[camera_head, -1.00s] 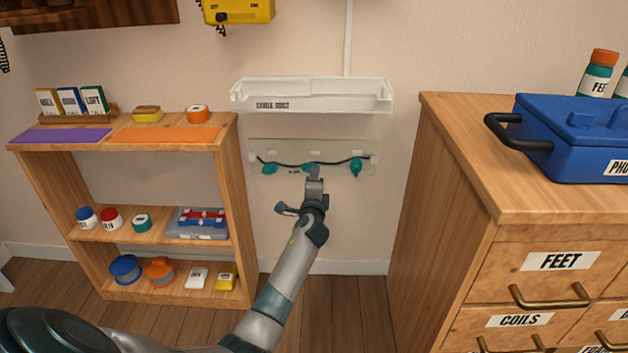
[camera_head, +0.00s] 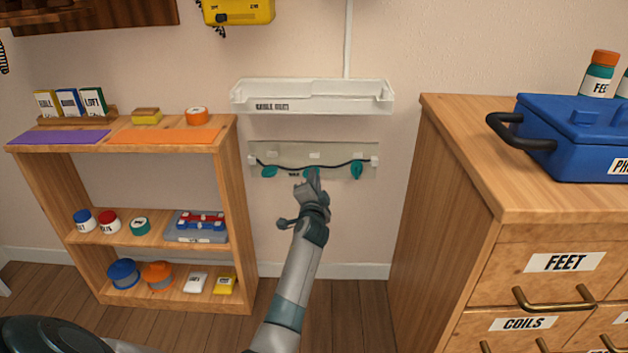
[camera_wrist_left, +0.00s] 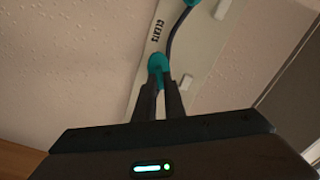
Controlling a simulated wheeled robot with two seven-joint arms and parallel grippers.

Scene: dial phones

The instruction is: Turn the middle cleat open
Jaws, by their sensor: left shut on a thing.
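A pale board (camera_head: 335,172) is fixed on the wall under a white ledge. A dark cable (camera_head: 335,166) runs across it past teal cleats. The left cleat (camera_head: 268,172) and the right cleat (camera_head: 357,170) show on either side. The middle cleat (camera_head: 313,171) is mostly hidden behind my left gripper (camera_head: 311,182). In the left wrist view the middle cleat (camera_wrist_left: 157,64) sits at the fingertips of my left gripper (camera_wrist_left: 160,84), which is shut on it. Another teal cleat (camera_wrist_left: 191,3) shows at the top edge. My right gripper is not in view.
A white ledge (camera_head: 312,96) juts out just above the board. A wooden shelf (camera_head: 248,215) with jars and boxes stands to the left. A wooden drawer cabinet (camera_head: 440,180) with a blue case (camera_head: 575,135) stands to the right.

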